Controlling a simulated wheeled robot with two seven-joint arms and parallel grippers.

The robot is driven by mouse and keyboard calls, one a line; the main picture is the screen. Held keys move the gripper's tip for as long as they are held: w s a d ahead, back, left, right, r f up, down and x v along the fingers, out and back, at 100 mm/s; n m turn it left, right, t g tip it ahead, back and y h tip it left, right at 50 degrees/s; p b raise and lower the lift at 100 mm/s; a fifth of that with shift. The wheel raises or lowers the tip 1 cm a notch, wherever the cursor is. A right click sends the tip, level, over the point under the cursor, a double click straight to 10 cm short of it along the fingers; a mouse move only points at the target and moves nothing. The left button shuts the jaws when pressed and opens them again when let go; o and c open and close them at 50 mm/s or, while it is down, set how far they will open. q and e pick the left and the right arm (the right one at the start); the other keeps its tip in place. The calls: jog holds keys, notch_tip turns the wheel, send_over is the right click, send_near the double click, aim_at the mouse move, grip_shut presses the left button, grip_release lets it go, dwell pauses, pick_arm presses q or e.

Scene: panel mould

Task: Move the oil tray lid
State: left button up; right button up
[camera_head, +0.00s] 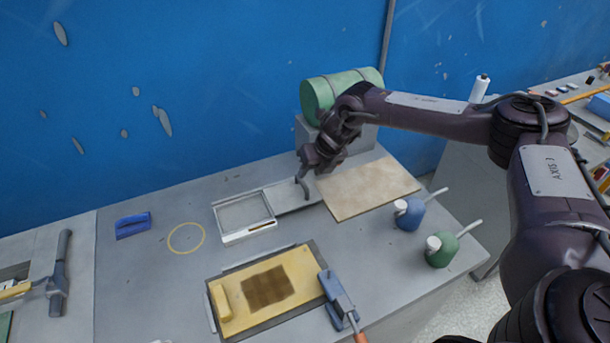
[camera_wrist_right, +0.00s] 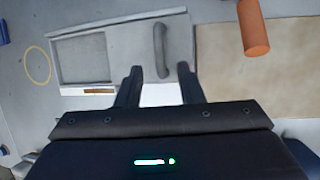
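The oil tray (camera_head: 247,236) is a shallow pale frame on the grey bench, left of my right gripper. Its grey lid (camera_head: 284,196) lies flat at the tray's right side and leaves the left part uncovered. The lid (camera_wrist_right: 130,45) has an upright bar handle (camera_wrist_right: 161,50). My right gripper (camera_head: 304,170) is above the lid, at its handle. In the right wrist view, the two fingers of this gripper (camera_wrist_right: 160,69) are apart, with the near end of the handle between the tips. Contact is not visible. My left gripper is not in view.
A tan board (camera_head: 368,187) lies just right of the lid. Blue (camera_head: 408,214) and green (camera_head: 440,250) handled pots are at the right edge. A yellow mould panel (camera_head: 245,308) is in front. A yellow ring (camera_head: 186,238) marks clear bench at left.

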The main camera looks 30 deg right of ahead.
aim_at(292, 189)
jog(key=x, duration=0.5)
jog(key=shift+w+p, duration=0.1)
jog(key=shift+p, duration=0.25)
grip_shut()
